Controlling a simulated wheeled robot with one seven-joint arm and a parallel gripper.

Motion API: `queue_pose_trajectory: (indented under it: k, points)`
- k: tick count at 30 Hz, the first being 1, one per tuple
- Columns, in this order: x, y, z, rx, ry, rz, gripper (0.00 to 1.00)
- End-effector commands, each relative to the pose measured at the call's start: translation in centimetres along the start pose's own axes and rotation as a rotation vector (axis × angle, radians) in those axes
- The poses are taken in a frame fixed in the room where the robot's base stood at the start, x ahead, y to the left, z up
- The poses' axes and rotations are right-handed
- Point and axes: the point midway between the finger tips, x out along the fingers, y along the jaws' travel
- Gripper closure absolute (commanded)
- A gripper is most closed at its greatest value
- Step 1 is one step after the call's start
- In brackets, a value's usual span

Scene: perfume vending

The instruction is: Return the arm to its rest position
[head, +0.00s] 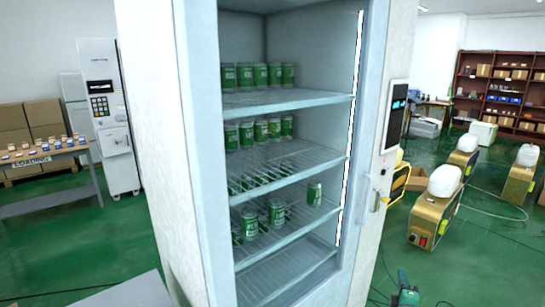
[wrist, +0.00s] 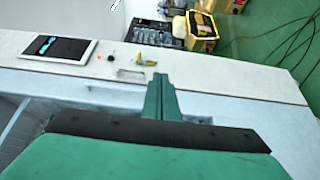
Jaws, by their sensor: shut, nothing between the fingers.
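My gripper (wrist: 160,96) shows in the wrist view as green fingers pressed together, pointing up from a dark band and green body. Nothing is held between them. In the head view, a small green piece (head: 405,291) at the bottom edge, right of the cabinet, looks like the tip of my gripper. The rest of my arm is out of view there. In the wrist view, the fingers overlap the pale front frame of the vending cabinet (wrist: 240,85); I cannot tell the distance between them.
The vending cabinet (head: 162,120) stands open-fronted with green cans (head: 274,212) on wire shelves. A screen (head: 396,116) and handle are on its right frame; the screen also shows in the wrist view (wrist: 57,48). Yellow machines (head: 433,212) stand on the green floor to the right.

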Motion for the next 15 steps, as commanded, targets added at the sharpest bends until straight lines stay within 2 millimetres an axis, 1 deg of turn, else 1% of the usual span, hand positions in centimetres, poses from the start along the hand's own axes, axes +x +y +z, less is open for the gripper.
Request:
queue_pose_trajectory:
  k: [5,8,11,15]
  points:
    - [-0.8,-1.1,-3.0,0.065,0.026,0.004,1.00]
    - [-1.3,-1.7,-5.1,0.107,0.045,0.007,1.00]
    - [-2.0,-2.4,-7.7,0.156,0.068,0.009,1.00]
    - [-3.5,-3.5,-11.3,0.237,0.098,0.011,1.00]
